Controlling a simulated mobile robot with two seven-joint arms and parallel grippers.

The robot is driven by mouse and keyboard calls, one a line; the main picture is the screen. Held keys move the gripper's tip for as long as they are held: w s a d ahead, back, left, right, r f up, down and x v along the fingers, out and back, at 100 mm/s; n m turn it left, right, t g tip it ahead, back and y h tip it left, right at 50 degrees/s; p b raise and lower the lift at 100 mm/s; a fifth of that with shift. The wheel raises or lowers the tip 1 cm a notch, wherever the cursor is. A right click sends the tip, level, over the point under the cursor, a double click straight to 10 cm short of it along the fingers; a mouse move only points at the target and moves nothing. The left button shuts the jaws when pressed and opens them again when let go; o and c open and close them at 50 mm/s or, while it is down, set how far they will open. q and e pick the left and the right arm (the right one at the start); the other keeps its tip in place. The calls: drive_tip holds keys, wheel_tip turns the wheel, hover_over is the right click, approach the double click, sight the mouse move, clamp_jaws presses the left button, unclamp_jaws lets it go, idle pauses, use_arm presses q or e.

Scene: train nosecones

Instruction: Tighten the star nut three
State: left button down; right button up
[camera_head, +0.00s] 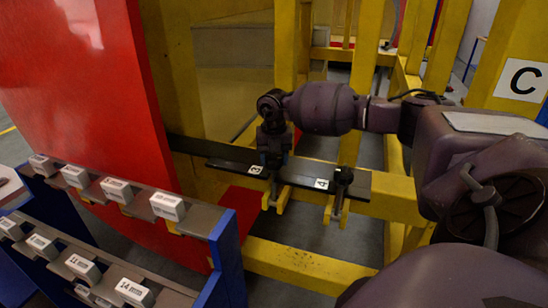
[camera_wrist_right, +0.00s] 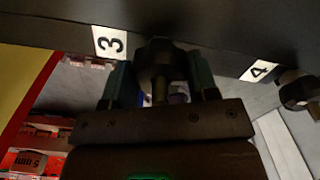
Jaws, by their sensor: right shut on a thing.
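The dark bar (camera_head: 300,177) carries white labels 3 and 4. My right gripper (camera_head: 272,162) points down at the bar beside label 3 (camera_head: 256,169). In the right wrist view my right gripper (camera_wrist_right: 160,85) has its two greenish fingers on either side of a dark star nut (camera_wrist_right: 158,60), just right of label 3 (camera_wrist_right: 109,42), and is shut on it. In the head view the gripper hides this nut. Another dark star nut (camera_head: 343,176) is at label 4 (camera_head: 321,184), and shows at the right edge of the wrist view (camera_wrist_right: 298,90). My left gripper is not in view.
A large red panel (camera_head: 85,90) stands left of the bar. A blue-sided rack (camera_head: 228,260) with several labelled grey blocks is at lower left. Yellow frame beams (camera_head: 300,262) surround the bar, and a yellow post with sign C (camera_head: 520,80) stands at right.

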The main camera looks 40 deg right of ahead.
drive_tip(key=shift+r, duration=0.1)
drive_tip(key=o, duration=0.8)
drive_tip(key=shift+o, duration=0.7)
wheel_tip(320, 180, up, 11)
drive_tip(key=shift+f, duration=0.15)
